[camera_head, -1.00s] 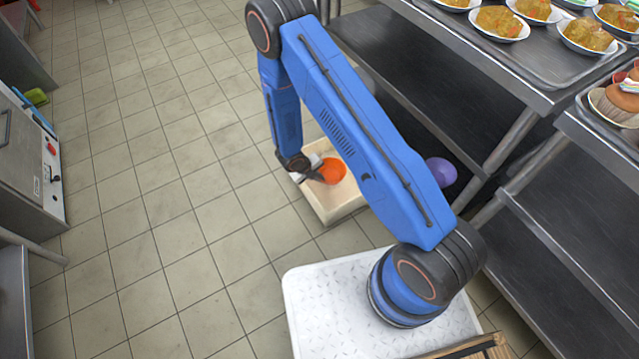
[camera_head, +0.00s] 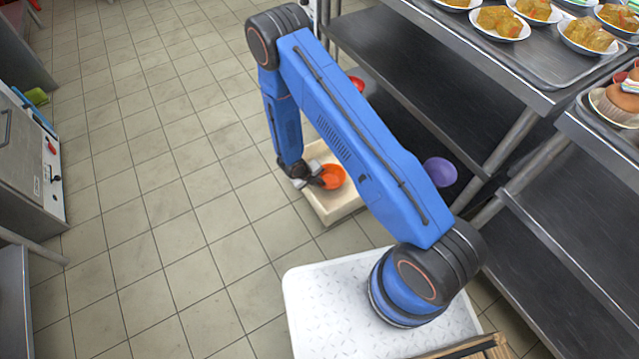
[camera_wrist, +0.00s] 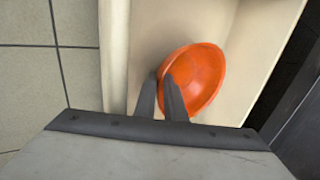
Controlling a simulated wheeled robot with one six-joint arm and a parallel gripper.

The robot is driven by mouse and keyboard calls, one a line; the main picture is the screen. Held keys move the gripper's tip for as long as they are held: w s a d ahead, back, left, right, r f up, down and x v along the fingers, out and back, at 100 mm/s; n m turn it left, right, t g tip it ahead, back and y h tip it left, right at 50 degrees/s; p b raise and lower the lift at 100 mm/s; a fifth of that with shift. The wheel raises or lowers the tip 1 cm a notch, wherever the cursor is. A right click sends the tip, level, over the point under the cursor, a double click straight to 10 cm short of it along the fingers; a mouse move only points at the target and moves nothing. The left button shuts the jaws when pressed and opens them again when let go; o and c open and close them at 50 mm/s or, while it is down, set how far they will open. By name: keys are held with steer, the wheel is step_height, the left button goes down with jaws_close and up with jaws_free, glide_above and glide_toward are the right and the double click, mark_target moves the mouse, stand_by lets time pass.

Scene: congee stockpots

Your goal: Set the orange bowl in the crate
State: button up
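The orange bowl (camera_head: 335,175) is over the light wooden crate (camera_head: 338,208) on the floor beside the steel shelves. My gripper (camera_head: 319,180) is at the bowl's left side. In the wrist view the two dark fingers (camera_wrist: 169,78) sit close together with the near rim of the bowl (camera_wrist: 203,75) between them, shut on it. The bowl looks tilted, with its inside showing. It lies within the outline of the crate, whose wall (camera_wrist: 115,60) shows on the left. I cannot tell whether the bowl touches the crate floor.
A purple bowl (camera_head: 440,172) and a red object (camera_head: 357,83) are on the lower shelf to the right, the red one partly behind my arm. Steel shelving (camera_head: 410,100) borders the crate on the right. The tiled floor (camera_head: 170,200) to the left is clear.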

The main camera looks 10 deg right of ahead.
steer(key=shift+r, duration=0.1)
steer(key=v, duration=1.2)
steer(key=w+d+r+m, duration=0.1)
steer(key=d+r+m, duration=0.3)
steer(key=r, duration=0.6)
steer(key=w+d+r+m, duration=0.2)
steer(key=r+m, duration=0.3)
steer(key=r, duration=0.5)
steer(key=s+d+r+m+y, duration=0.1)
steer(key=s+d+r+m, duration=0.25)
steer(key=r+m, duration=0.4)
steer(key=s+d+r+m, duration=0.3)
steer(key=d+r+m, duration=0.1)
steer(key=r, duration=0.6)
steer(key=s+d+r+m+t+y, duration=0.15)
steer(key=s+d+r+m, duration=0.35)
steer(key=s+r+m, duration=0.5)
steer(key=s+r+m+y, duration=0.1)
steer(key=s+r+m, duration=0.2)
steer(key=s, duration=0.5)
steer(key=s+r+m+t+y, duration=0.1)
steer(key=s+r+m, duration=0.3)
steer(key=s+m, duration=0.2)
steer(key=shift+s+a+r+y, duration=0.35)
steer(key=shift+s+a, duration=0.1)
steer(key=shift+s, duration=0.65)
